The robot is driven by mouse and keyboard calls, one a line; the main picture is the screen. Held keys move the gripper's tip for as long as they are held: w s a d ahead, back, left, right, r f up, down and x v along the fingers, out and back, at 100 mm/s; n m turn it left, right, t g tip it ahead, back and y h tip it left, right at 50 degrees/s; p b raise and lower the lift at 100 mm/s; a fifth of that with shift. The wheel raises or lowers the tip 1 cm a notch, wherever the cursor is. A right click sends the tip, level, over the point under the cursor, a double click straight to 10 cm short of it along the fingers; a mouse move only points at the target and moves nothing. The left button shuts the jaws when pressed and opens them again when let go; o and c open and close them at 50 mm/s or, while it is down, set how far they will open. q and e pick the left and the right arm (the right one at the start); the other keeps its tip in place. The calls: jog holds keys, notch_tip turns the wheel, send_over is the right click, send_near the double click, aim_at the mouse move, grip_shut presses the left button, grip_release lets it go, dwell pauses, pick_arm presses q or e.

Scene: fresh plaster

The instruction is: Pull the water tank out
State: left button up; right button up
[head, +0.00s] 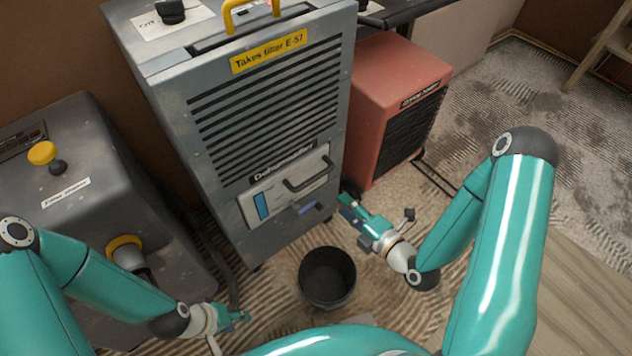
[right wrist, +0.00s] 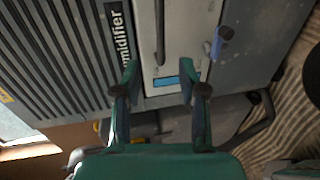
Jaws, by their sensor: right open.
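The water tank (head: 286,193) is a light grey panel low in the front of the grey dehumidifier (head: 245,110), and it looks flush with the body. It has a dark bar handle (head: 308,178), a blue level window (head: 262,206) and a blue tap (head: 306,208) at its lower edge. In the right wrist view the handle (right wrist: 160,32) stands beyond my fingertips, apart from them. My right gripper (head: 346,204) is open and empty, right of the tank; its fingers (right wrist: 159,70) frame the tank front. My left gripper (head: 243,316) is low near the floor, away from the tank; its fingers are too small to judge.
A black bucket (head: 327,278) stands on the floor in front of the dehumidifier. A red heater (head: 392,105) stands to its right. A dark grey machine (head: 85,190) with a yellow knob stands at left, with a hose between. Ridged floor is free at right.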

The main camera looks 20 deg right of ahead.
aim_at(313, 178)
jog(key=b+x, duration=0.4)
jog(key=x, duration=1)
jog(key=shift+b, duration=0.4)
grip_shut()
